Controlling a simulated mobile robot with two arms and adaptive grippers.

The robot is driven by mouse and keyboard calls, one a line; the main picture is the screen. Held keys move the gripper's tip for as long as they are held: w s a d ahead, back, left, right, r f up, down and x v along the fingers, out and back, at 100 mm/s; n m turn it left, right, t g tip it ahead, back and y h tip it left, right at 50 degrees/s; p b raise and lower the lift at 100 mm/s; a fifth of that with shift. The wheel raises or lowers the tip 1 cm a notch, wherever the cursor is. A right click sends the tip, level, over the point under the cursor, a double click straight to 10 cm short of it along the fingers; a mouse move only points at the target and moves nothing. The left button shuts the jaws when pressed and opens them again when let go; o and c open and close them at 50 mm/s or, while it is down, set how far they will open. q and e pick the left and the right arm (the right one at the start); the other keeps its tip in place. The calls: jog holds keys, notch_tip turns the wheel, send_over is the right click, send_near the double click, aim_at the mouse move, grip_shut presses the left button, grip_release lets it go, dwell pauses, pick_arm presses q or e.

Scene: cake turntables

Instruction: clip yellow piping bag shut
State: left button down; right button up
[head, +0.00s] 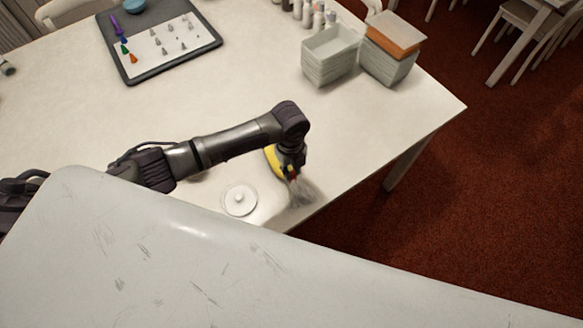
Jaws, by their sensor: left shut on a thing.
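The yellow piping bag (271,155) lies on the white table near its front edge, partly hidden by my left gripper. Its filled yellow part shows to the left of the gripper, and a clear, crumpled part (304,193) spreads out below right. My left gripper (291,171) points down over the bag between these two parts. It is shut on a small red thing (292,179), which looks like a clip. The picture is too small to tell whether the clip is around the bag. My right gripper is out of view.
A white disc with a knob (240,199) lies left of the bag. A dark tray (130,75) with piping tips is at the back left. The table's middle is clear.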

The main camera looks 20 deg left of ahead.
pick_arm(q)
jog(key=shift+f+b, duration=0.55)
jog(key=shift+f, duration=0.6)
dwell(0.8)
jog(key=shift+s, duration=0.1)
jog(key=c, duration=0.9)
grip_release()
notch_tip(320, 180, up, 6)
jog(key=p, duration=0.6)
